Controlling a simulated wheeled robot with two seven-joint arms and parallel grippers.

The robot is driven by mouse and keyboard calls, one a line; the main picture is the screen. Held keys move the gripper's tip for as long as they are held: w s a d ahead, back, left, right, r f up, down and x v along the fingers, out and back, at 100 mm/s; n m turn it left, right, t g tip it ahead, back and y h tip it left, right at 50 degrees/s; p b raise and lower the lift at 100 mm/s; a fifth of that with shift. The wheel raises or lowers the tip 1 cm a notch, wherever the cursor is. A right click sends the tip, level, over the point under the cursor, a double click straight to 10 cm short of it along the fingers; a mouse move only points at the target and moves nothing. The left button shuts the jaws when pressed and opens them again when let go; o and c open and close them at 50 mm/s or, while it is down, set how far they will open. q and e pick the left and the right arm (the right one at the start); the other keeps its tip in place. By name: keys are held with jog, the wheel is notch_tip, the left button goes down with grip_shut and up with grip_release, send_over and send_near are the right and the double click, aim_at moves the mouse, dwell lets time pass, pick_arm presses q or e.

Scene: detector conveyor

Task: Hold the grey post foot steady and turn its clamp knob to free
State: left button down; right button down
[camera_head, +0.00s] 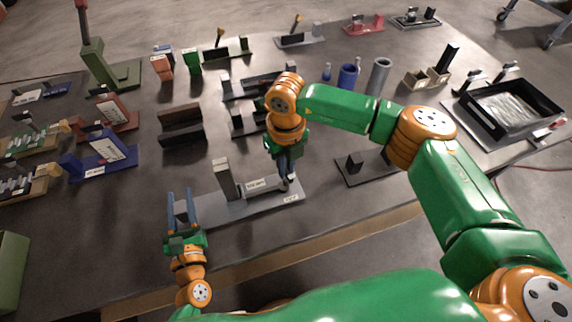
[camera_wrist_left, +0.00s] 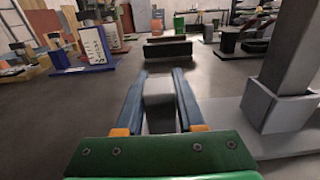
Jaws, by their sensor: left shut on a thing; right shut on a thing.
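The grey post foot (camera_head: 240,206) is a long flat plate near the table's front edge, with an upright post (camera_head: 225,180) and white labels. My left gripper (camera_head: 182,208) is at its left end. In the left wrist view my left gripper (camera_wrist_left: 160,100) is shut on a raised grey block (camera_wrist_left: 158,92) of the foot, one finger on each side. The post (camera_wrist_left: 298,60) rises at the right there. My right gripper (camera_head: 287,172) reaches down to the foot's right end and is shut at the clamp knob, which is mostly hidden by the fingers.
A dark brown holder (camera_head: 182,128) stands behind the foot, and a blue labelled stand (camera_head: 100,157) is to the left. A dark plate with a small block (camera_head: 368,168) lies to the right. Several more fixtures and a black tray (camera_head: 508,108) fill the table behind.

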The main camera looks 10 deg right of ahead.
jog(key=n, duration=0.6)
jog(key=shift+n, duration=0.3)
dwell(0.5)
jog(key=c, duration=0.9)
grip_release()
jog(key=shift+r, duration=0.1)
notch_tip(320, 180, up, 12)
